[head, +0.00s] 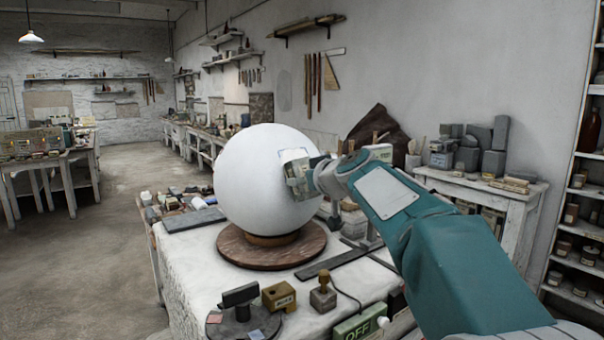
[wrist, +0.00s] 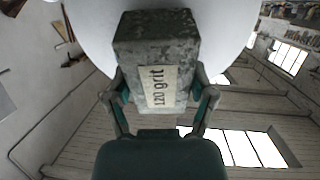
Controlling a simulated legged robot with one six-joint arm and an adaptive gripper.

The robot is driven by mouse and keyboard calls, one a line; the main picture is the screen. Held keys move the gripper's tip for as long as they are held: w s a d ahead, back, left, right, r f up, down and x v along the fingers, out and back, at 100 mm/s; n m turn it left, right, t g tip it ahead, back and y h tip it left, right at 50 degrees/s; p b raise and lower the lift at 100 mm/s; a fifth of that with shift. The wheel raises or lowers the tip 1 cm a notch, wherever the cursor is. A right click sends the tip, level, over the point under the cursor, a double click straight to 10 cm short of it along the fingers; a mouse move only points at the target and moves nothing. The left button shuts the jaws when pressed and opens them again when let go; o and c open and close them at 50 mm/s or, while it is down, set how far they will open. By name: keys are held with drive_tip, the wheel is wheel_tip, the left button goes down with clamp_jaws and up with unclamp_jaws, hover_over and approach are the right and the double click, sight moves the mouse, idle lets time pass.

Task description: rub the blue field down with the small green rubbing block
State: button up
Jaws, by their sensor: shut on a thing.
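My gripper (head: 318,178) is shut on a grey block (wrist: 155,45) with a pale label reading "120 grit" in the wrist view. The block (head: 298,182) looks grey-green in the head view. It is held at the right side of a large white plaster sphere (head: 256,170), overlapping its edge; I cannot tell whether it touches. The sphere sits on a round wooden base (head: 245,250).
On the white-covered table (head: 190,265) are a dark-handled tool (head: 240,300), a yellow box (head: 279,297), a stamp-like block (head: 322,292) and a green box marked OFF (head: 358,326). A bench (head: 500,195) with grey blocks stands at right. The floor at left is open.

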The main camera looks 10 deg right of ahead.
sight(299, 159)
drive_tip(key=shift+w+a+r, duration=0.15)
drive_tip(key=shift+w+r, duration=0.1)
drive_tip(key=shift+r, duration=0.45)
drive_tip(key=shift+w+a+r, duration=0.2)
drive_tip(key=shift+w+r, duration=0.05)
drive_tip(key=shift+r, duration=0.45)
drive_tip(key=shift+w+a+r, duration=0.15)
drive_tip(key=shift+w+r, duration=0.1)
drive_tip(key=shift+r, duration=0.45)
drive_tip(key=shift+f, duration=0.1)
drive_tip(key=shift+s+d+f, duration=0.2)
drive_tip(key=shift+s+f, duration=0.15)
drive_tip(key=shift+s, duration=0.15)
drive_tip(key=shift+s+d+f, duration=0.2)
drive_tip(key=shift+s+f, duration=0.15)
drive_tip(key=shift+s, duration=0.1)
drive_tip(key=d+y, duration=0.1)
drive_tip(key=w+d+n+g+y, duration=0.1)
drive_tip(key=d, duration=0.1)
drive_tip(key=shift+w+d+y, duration=0.1)
drive_tip(key=shift+w+y, duration=0.05)
drive_tip(key=shift+y, duration=0.25)
drive_tip(key=shift+w+a+f, duration=0.15)
drive_tip(key=shift+w+a, duration=0.15)
drive_tip(key=shift+w, duration=0.2)
